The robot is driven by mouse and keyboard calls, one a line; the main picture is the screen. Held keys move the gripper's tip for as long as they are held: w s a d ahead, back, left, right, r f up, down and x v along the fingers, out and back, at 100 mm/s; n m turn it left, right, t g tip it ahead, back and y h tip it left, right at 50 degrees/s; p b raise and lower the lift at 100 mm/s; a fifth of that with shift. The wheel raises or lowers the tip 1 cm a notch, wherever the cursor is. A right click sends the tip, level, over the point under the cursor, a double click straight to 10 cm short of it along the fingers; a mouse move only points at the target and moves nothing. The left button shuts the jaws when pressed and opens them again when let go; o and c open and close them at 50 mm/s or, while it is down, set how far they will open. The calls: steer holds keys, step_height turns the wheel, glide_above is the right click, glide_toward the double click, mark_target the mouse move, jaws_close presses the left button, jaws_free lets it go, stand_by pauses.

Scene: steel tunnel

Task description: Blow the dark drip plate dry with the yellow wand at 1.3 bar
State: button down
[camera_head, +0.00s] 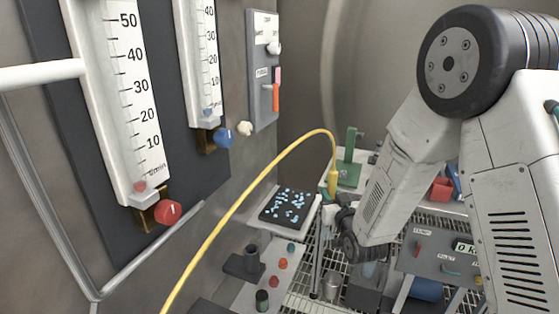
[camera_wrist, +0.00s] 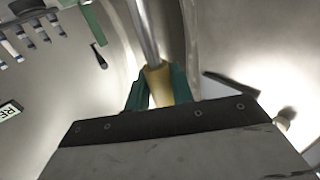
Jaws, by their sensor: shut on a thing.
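The dark drip plate (camera_head: 287,206) lies on a pale ledge in the head view, dotted with many light-blue drops. The yellow wand (camera_head: 333,182) stands to its right, with a yellow hose arching from its top down to the lower left. My gripper (camera_head: 342,208) is beside the plate's right edge, partly hidden by my arm. In the wrist view my gripper's green fingers (camera_wrist: 160,88) are shut on the wand's yellow grip (camera_wrist: 156,74), and its metal tube runs upward. The wand's outlet end and the plate cannot be made out in the wrist view.
Two wall scales stand left, one with a red knob (camera_head: 168,212), one with a blue knob (camera_head: 222,137); both markers sit low. A switch panel (camera_head: 263,70) hangs beyond. A green stand (camera_head: 349,165) is behind the wand. A display panel (camera_head: 440,258) and wire racking (camera_head: 305,278) lie lower right.

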steer(key=w+a+r+n+y, duration=0.1)
steer(key=a+r, duration=0.2)
steer(key=a, duration=0.4)
steer(key=w+a+r+n+g+y, duration=0.1)
steer(key=a+r+y, duration=0.1)
steer(key=a, duration=0.5)
steer(key=shift+w+r, duration=0.4)
steer(key=shift+r, duration=0.35)
stand_by(0.4)
